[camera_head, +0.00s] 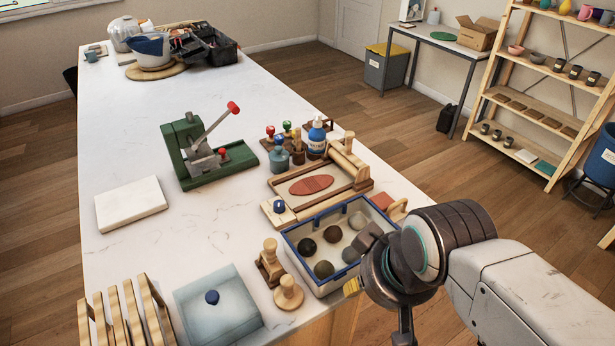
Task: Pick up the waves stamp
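Several stamps stand on the white worktop, and no wave pattern can be made out on any of them. A wooden stamp with a round knob (269,262) and a round wooden stamp (288,293) stand left of the blue-rimmed tray. A blue-knobbed piece (279,207) sits at the left corner of a wooden board. Small pieces with red and green knobs (287,129) stand farther back by a blue bottle. My gripper (404,322) is at the bottom, right of the tray, beyond the worktop's edge.
The blue-rimmed tray (297,238) holds several round lumps. A wooden frame (349,181) bears a reddish oval slab.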

